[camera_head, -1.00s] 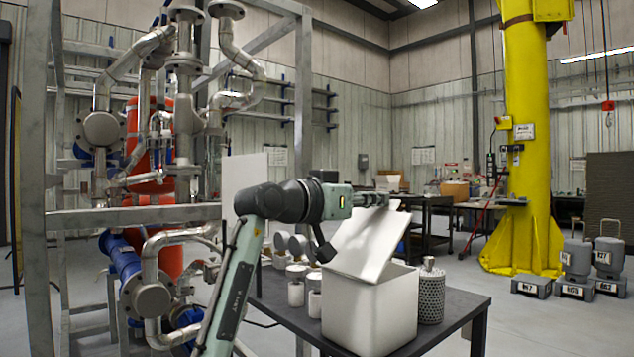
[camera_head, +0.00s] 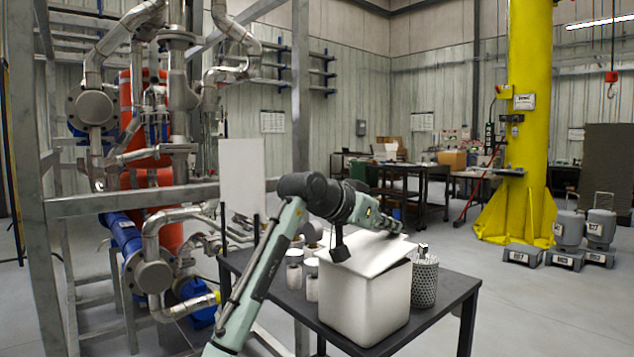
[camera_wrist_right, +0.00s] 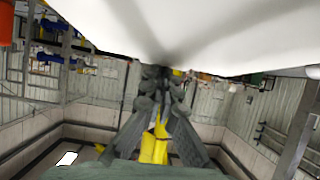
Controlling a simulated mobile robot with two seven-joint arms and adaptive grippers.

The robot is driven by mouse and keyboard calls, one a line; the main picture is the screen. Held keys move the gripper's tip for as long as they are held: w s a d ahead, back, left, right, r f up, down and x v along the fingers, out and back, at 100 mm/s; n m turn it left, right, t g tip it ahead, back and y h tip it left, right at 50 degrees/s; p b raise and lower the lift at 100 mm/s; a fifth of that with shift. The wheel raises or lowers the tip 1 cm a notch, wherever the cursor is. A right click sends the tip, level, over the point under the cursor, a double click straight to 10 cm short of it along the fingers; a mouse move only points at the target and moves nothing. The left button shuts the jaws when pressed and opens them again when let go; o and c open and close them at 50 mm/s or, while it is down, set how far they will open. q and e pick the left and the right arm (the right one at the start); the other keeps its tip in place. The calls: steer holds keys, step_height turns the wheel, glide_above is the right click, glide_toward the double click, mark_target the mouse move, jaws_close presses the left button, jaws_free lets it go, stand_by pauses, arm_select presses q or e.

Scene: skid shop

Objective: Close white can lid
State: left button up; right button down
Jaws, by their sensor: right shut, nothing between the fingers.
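The white can (camera_head: 362,305) is a square white bin standing on the dark table. Its white lid (camera_head: 368,256) lies low over the opening, slightly tilted, with a thin dark gap along the right side. My right gripper (camera_head: 399,229) is just above the lid's far part, shut and empty. In the right wrist view the lid (camera_wrist_right: 215,35) fills the top, and the shut fingertips (camera_wrist_right: 155,73) meet its lower edge; I cannot tell whether they touch it. My left gripper is not in view.
A perforated metal canister (camera_head: 424,283) stands right beside the can. Small white-bodied jars (camera_head: 312,281) stand to its left on the dark table (camera_head: 452,298). A steel frame with pipes (camera_head: 150,200) is at the left.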

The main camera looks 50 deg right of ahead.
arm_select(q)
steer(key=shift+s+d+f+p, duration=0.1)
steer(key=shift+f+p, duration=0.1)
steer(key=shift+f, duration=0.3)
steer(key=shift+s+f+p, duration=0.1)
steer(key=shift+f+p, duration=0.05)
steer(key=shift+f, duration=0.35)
arm_select(e)
steer(key=shift+d+f+t+y, duration=0.15)
steer(key=shift+f+y, duration=0.2)
steer(key=shift+f, duration=0.15)
steer(key=shift+d+f+t+y, duration=0.1)
steer(key=shift+f+t+y, duration=0.05)
steer(key=shift+f+y, duration=0.25)
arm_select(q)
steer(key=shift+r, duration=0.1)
